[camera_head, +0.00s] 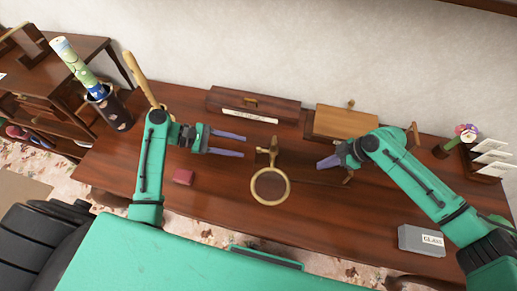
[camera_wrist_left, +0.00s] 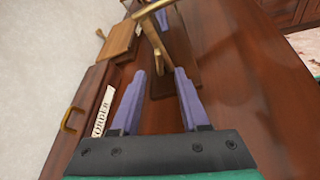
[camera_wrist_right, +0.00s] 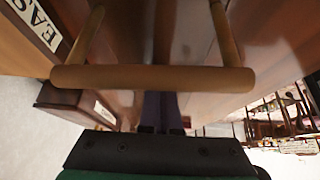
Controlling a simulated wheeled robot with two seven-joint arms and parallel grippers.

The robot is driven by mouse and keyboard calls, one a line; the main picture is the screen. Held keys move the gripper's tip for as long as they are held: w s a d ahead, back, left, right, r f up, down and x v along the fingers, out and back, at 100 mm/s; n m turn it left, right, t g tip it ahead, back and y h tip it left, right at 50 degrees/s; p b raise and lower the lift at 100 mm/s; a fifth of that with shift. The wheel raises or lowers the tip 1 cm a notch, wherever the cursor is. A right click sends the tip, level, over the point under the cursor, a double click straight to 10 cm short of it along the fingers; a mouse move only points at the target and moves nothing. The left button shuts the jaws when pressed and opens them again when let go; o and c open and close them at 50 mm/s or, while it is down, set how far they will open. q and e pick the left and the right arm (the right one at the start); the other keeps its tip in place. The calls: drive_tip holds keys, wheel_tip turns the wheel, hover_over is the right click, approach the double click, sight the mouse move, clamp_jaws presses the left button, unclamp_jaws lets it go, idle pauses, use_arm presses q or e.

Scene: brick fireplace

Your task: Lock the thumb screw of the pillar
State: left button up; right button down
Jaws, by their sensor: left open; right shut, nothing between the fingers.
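The brass pillar (camera_head: 268,152) stands near the middle of the dark table, with a round ring lens (camera_head: 270,186) on its near side. It also shows in the left wrist view (camera_wrist_left: 154,36), beyond the fingers. I cannot clearly make out its thumb screw. My left gripper (camera_head: 245,145) is open and empty, to the left of the pillar, fingers pointing right towards it. In the left wrist view its fingers (camera_wrist_left: 160,72) are apart. My right gripper (camera_head: 320,164) is shut and empty, to the right of the pillar and apart from it.
A tan bar (camera_wrist_right: 150,78) crosses in front of my right fingers. A dark box (camera_head: 252,103) and a lighter wooden box (camera_head: 346,122) stand at the back. The table front is mostly clear.

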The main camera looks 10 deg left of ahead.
sight(259, 152)
use_arm(q)
drive_tip(key=x, duration=0.7)
drive_tip(key=shift+d+f, duration=0.15)
drive_tip(key=shift+d, duration=0.1)
use_arm(e)
drive_tip(key=shift+s+f, duration=0.25)
drive_tip(key=shift+f, duration=0.05)
use_arm(q)
clamp_jaws()
drive_tip(key=shift+m, duration=0.3)
use_arm(e)
drive_tip(key=shift+d, duration=0.1)
use_arm(q)
drive_tip(key=shift+s+f+m+t, duration=0.1)
drive_tip(key=shift+m+t, duration=0.7)
drive_tip(key=shift+m, duration=0.1)
drive_tip(key=m+t, duration=0.1)
drive_tip(key=m, duration=0.1)
drive_tip(key=shift+m+h, duration=0.3)
drive_tip(key=m+t, duration=0.2)
drive_tip(key=m, duration=0.1)
drive_tip(key=shift+m+h, duration=0.3)
drive_tip(key=shift+h, duration=0.1)
drive_tip(key=shift+m+t+h, duration=0.3)
drive_tip(key=shift+m+h, duration=0.2)
drive_tip(key=shift+m, duration=0.7)
